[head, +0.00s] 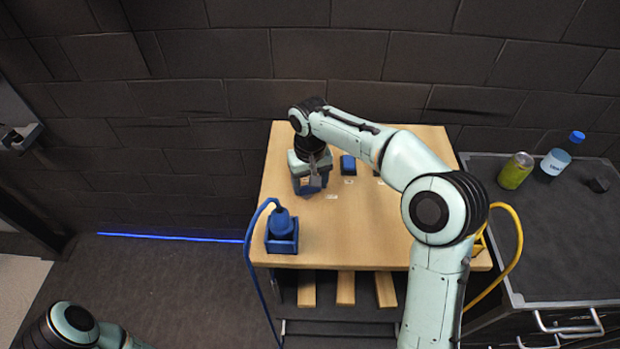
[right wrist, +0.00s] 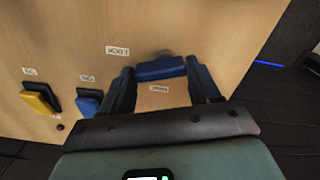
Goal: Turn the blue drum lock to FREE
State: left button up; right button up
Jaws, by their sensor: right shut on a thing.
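The blue drum lock (right wrist: 160,68) shows in the right wrist view as a blue bar between my right gripper's fingertips. A LOCK label (right wrist: 117,51), upside down, lies beside it, and another small label (right wrist: 160,88), too small to read surely, lies between the fingers. In the head view my right gripper (head: 311,188) is down at the left part of the wooden table and hides the lock. It is shut on the lock's bar. My left gripper is out of view; only part of my left arm shows at the bottom left.
A blue plug with cable (head: 282,228) stands at the table's left front. A green can (head: 516,171) and bottle (head: 557,160) stand on the dark cabinet.

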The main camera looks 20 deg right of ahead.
jog(key=n+p, duration=0.1)
jog(key=n, duration=0.3)
jog(key=shift+w+r+n+p, duration=0.1)
jog(key=shift+w+n+p, duration=0.05)
jog(key=shift+n+p, duration=0.2)
jog(key=n, duration=0.2)
jog(key=shift+n+p, duration=0.35)
jog(key=n, duration=0.2)
jog(key=shift+w+n, duration=0.1)
jog(key=shift+n, duration=0.2)
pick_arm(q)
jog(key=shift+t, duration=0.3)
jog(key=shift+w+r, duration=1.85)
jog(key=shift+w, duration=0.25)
pick_arm(e)
jog(key=shift+a+n, duration=0.15)
jog(key=shift+n, duration=1.75)
jog(key=o, duration=1.1)
jog(key=shift+c, duration=0.2)
jog(key=shift+w, duration=0.1)
